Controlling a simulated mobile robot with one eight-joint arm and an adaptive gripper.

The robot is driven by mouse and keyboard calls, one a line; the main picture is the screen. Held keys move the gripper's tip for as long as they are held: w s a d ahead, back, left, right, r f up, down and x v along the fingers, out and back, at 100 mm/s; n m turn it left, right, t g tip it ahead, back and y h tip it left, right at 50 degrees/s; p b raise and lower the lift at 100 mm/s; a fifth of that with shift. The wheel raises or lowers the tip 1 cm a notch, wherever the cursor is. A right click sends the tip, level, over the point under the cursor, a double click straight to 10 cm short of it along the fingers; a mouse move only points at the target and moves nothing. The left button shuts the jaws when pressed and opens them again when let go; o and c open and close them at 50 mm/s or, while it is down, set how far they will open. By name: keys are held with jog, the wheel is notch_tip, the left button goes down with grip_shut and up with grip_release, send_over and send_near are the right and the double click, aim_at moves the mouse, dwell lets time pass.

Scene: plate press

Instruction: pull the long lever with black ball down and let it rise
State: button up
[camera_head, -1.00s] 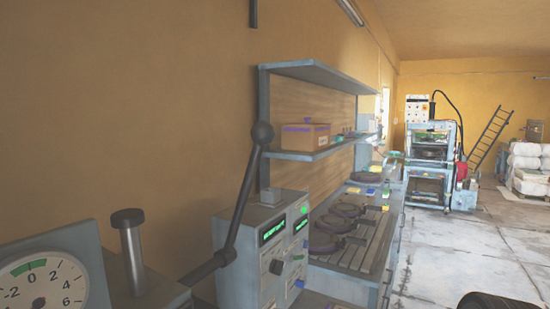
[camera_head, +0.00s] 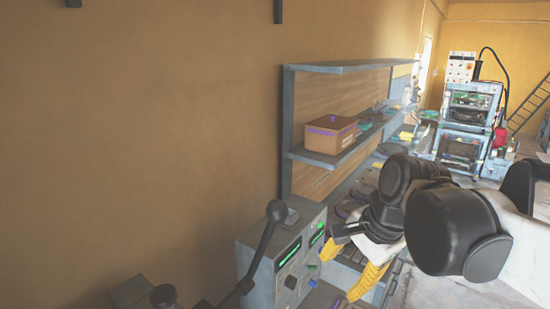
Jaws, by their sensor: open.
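The long lever (camera_head: 261,248) with its black ball (camera_head: 277,210) stands up at a tilt, leaning right, in the lower middle of the head view. Its lower end joins a dark hub near the bottom edge. My gripper (camera_head: 352,266) has yellow fingers and is to the right of the lever, apart from it. The fingers are spread open and nothing shows between them. My black and white arm reaches in from the right and hides part of the bench behind.
A grey control box (camera_head: 281,262) with green displays stands right behind the lever. A shelf (camera_head: 340,155) with a cardboard box (camera_head: 330,134) is on the wall behind. A short black knob (camera_head: 163,296) is at bottom left. A machine (camera_head: 467,115) stands far back.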

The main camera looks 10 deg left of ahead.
aim_at(280, 203)
jog(key=w+a+r+m+g+p, duration=0.1)
jog(key=w+a+r+m+p, duration=0.15)
jog(key=r+p, duration=0.4)
jog(key=w+a+r+m+g+y+p, duration=0.1)
jog(key=a+r+m+p, duration=0.1)
jog(key=a+r+p, duration=0.4)
jog(key=w+a+r+m+g+p, duration=0.1)
jog(key=w+r+m+p, duration=0.1)
jog(key=r+p, duration=0.35)
jog(key=shift+y, duration=0.3)
jog(key=x, duration=0.9)
jog(key=shift+a+p, duration=0.3)
jog(key=shift+p, duration=0.1)
grip_shut()
